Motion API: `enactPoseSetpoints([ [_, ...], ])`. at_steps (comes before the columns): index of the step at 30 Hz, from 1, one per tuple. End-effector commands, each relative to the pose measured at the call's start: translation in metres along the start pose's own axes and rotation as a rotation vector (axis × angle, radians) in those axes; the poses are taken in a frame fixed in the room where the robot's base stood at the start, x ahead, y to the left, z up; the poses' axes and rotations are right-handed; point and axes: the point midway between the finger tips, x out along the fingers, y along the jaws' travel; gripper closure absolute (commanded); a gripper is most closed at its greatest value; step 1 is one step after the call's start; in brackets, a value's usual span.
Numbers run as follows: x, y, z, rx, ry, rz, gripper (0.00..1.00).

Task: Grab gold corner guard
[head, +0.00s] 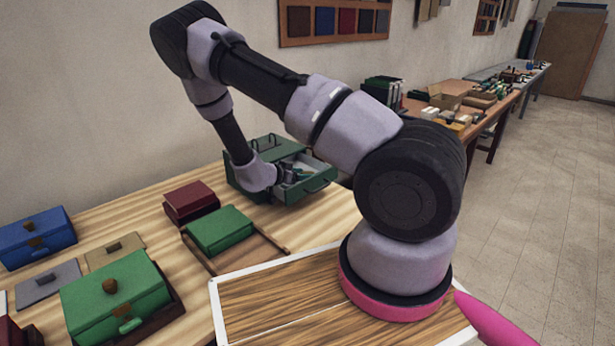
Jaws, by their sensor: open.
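My gripper (290,175) is at the end of my arm, low over the pulled-out drawer (308,188) of a green cabinet (252,158). The fingers are small and partly hidden by my wrist. They look open, and I see nothing held between them. I cannot make out a gold corner guard anywhere. Something small and dark lies around the fingertips in the drawer, too small to tell what it is. My wrist covers part of the cabinet's front and the drawer's left side.
A dark red box (191,200) and a green box (220,231) on a wooden tray (258,256) stand near the cabinet. A blue box (37,238), a grey panel (47,283), a tan panel (116,250) and a large green box (115,305) fill the left of the wooden table (215,295).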

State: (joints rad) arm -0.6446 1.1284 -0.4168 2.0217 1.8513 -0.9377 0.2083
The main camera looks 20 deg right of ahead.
Motion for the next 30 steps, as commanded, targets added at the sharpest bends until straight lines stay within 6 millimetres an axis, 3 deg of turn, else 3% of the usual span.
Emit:
enactPoseSetpoints([
  [3,0.0,0.0,0.0,0.0,0.0,0.0,0.35],
  [8,0.0,0.0,0.0,0.0,0.0,0.0,0.96],
  [9,0.0,0.0,0.0,0.0,0.0,0.0,1.0],
  [20,-0.003,0.0,-0.007,0.003,0.0,0.0,1.0],
  [30,-0.022,0.0,-0.051,0.005,-0.001,-0.001,1.0],
])
